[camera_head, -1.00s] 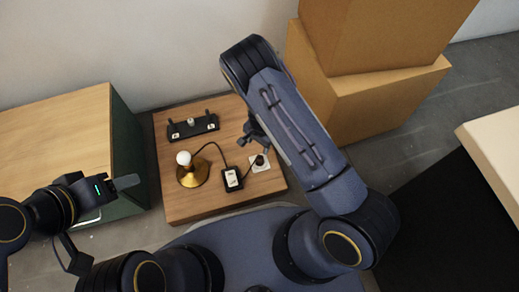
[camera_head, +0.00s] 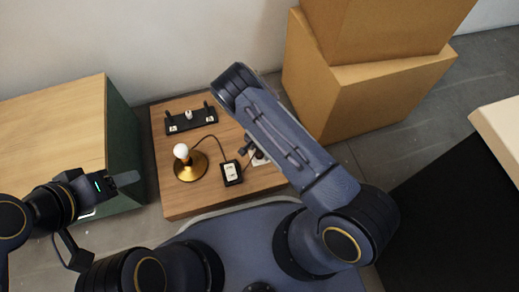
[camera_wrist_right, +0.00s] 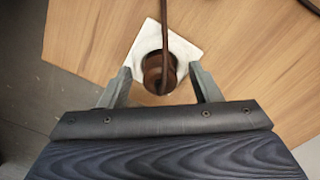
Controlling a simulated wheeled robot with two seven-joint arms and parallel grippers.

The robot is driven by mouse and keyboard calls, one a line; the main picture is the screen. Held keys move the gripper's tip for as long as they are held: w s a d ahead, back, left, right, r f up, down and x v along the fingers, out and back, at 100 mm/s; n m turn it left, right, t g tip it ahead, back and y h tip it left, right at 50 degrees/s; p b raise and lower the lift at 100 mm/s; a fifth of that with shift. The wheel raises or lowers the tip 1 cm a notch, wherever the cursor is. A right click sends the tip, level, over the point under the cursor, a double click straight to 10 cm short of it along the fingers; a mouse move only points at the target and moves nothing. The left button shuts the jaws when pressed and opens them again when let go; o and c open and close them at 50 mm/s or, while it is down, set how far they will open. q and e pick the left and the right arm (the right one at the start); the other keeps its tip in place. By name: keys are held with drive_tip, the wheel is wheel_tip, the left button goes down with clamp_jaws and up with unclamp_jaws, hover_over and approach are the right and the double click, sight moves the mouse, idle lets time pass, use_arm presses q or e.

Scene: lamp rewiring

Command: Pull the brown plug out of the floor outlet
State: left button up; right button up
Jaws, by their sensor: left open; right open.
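The brown plug (camera_wrist_right: 158,72) sits in the white floor outlet (camera_wrist_right: 183,48) in the right wrist view, with its brown cord running up from it. My right gripper (camera_wrist_right: 160,82) is open, with one finger on each side of the plug; I cannot tell whether they touch it. In the head view the outlet (camera_head: 258,161) is partly hidden by my right arm, and the plug is mostly hidden. My left gripper (camera_head: 112,180) is open and empty at the left, away from the outlet, near the green cabinet.
The wooden platform (camera_head: 215,200) holds a brass lamp base with a bulb (camera_head: 190,165), a black switch box (camera_head: 231,173) joined by a cord, and a black rack (camera_head: 191,121). A green cabinet (camera_head: 125,145) stands left. Cardboard boxes (camera_head: 365,90) stand behind right.

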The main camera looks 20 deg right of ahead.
drive_tip(key=c, duration=1.1)
drive_tip(key=shift+o, duration=0.2)
drive_tip(key=shift+r, duration=0.15)
drive_tip(key=shift+r+p, duration=1.55)
drive_tip(key=shift+r, duration=0.7)
drive_tip(key=shift+f, duration=0.1)
